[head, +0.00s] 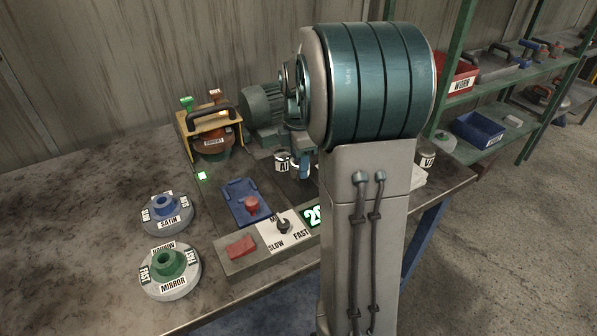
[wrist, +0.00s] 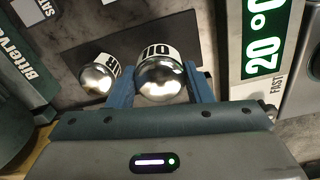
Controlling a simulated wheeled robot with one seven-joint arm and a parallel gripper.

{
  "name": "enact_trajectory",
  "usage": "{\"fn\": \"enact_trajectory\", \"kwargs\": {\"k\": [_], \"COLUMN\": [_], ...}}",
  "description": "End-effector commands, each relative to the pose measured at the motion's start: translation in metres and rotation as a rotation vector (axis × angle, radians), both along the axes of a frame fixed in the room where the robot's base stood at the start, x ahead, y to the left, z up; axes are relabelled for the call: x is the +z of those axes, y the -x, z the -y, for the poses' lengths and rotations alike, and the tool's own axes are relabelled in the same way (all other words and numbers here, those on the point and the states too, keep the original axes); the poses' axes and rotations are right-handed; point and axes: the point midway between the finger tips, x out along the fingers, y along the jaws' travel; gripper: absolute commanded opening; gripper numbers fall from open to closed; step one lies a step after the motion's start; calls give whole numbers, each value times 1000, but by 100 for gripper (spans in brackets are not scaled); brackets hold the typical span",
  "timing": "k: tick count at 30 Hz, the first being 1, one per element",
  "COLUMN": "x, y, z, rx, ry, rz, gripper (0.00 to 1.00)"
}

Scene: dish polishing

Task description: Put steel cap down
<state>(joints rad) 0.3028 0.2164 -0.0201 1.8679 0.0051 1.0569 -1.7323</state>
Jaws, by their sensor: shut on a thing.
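In the wrist view a shiny steel cap (wrist: 160,83) with a domed top sits between the two blue fingers of my gripper (wrist: 161,92). My gripper is shut on it. A white lettered band (wrist: 157,52) shows just beyond the dome; I cannot tell whether it touches the cap. A second steel dome (wrist: 96,79) with a white label stands to the left, apart from the fingers. In the head view my gripper (head: 301,168) is low over the bench, beside a white-labelled can (head: 282,161). My arm hides much of that area.
A dark mat (wrist: 190,28) lies beneath. A green temperature display (head: 312,215) and a slow/fast knob (head: 284,226) are near. A blue tray (head: 238,203), a satin disc (head: 166,213) and a mirror disc (head: 170,272) lie left. A yellow-framed unit (head: 210,128) stands behind.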

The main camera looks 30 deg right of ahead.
Motion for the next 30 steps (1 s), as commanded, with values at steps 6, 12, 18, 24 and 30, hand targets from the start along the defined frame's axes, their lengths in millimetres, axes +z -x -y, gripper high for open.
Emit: {"fn": "enact_trajectory", "kwargs": {"k": [6, 12, 18, 24, 30], "x": [-25, -41, -41, -45, -44], "y": [-1, -2, -2, -2, -2], "z": [-2, -2, -2, -2, -2], "rx": [0, 1, 1, 1, 1], "ry": [0, 0, 0, 0, 0], "rz": [-3, 1, 1, 1, 0], "gripper": [13, 13, 13, 60, 68]}}
